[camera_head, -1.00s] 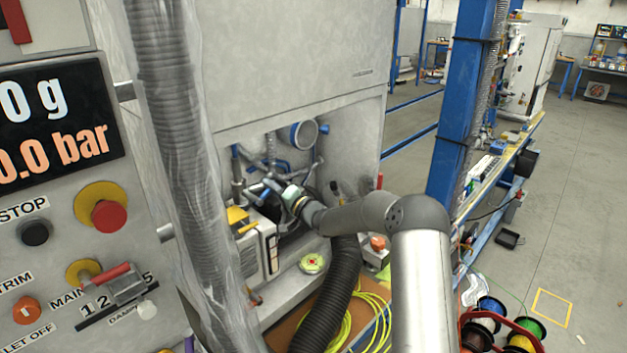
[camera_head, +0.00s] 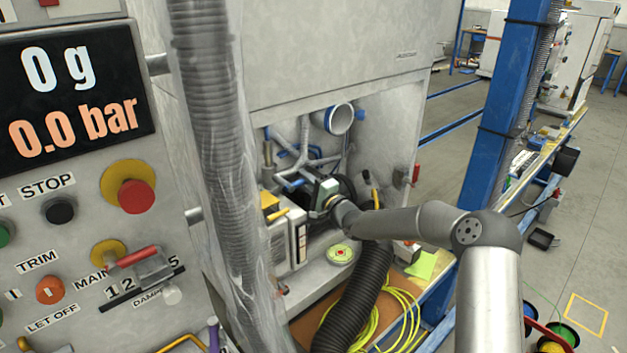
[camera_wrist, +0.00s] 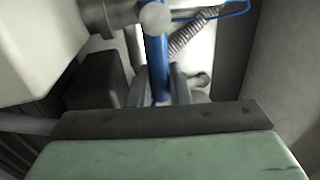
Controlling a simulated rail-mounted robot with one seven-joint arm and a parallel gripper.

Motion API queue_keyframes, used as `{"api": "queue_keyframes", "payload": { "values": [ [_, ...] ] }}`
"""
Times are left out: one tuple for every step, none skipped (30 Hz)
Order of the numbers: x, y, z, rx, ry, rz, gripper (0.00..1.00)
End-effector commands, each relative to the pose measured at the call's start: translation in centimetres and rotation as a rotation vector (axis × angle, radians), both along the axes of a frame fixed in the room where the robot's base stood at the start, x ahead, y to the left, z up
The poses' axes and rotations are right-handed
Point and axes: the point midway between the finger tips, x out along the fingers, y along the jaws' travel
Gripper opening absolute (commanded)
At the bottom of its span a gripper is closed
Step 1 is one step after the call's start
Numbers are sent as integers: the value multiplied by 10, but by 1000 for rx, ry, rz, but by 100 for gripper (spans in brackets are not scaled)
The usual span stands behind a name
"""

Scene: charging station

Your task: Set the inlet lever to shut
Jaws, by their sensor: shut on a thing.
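The inlet lever appears to be the blue handle (camera_wrist: 157,62) in the wrist view, running down from a pale round pivot to between my fingers. In the head view a blue handle (camera_head: 291,184) shows just left of my gripper (camera_head: 308,190), among the pipes in the cabinet recess. My gripper, with a pale green body, is shut on the blue handle; in the wrist view its fingers (camera_wrist: 166,92) show beyond the dark bar. The handle's gripped end is mostly hidden. No lever markings can be read.
Grey pipes (camera_head: 297,140) and a round gauge-like fitting (camera_head: 338,119) crowd the recess. A white box with yellow parts (camera_head: 284,240) stands close below left. A black corrugated hose (camera_head: 356,300) runs below my arm. A wrapped hose (camera_head: 215,150) hangs in front, left.

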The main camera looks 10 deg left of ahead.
Motion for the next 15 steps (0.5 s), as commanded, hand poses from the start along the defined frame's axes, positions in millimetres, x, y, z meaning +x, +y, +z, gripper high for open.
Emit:
{"api": "queue_keyframes", "payload": {
  "values": [
    [0, -1, -1, 1, 5, -1, 0],
    [0, -1, -2, 1, 5, -1, 0],
    [0, -1, -2, 1, 5, -1, 0],
    [0, -1, -2, 1, 5, -1, 0],
    [0, -1, -2, 1, 5, -1, 0],
    [0, -1, -2, 1, 5, -1, 0],
    [0, -1, -2, 1, 5, -1, 0],
    [0, -1, -2, 1, 5, -1, 0],
    [0, -1, -2, 1, 5, -1, 25],
    [0, -1, -2, 1, 4, -1, 34],
    [0, -1, -2, 1, 4, -1, 36],
    [0, -1, -2, 1, 4, -1, 36],
    [0, -1, -1, 1, 4, 0, 36],
    [0, -1, -1, 1, 4, 0, 36],
    [0, -1, -1, 1, 2, -1, 36]
  ]
}}
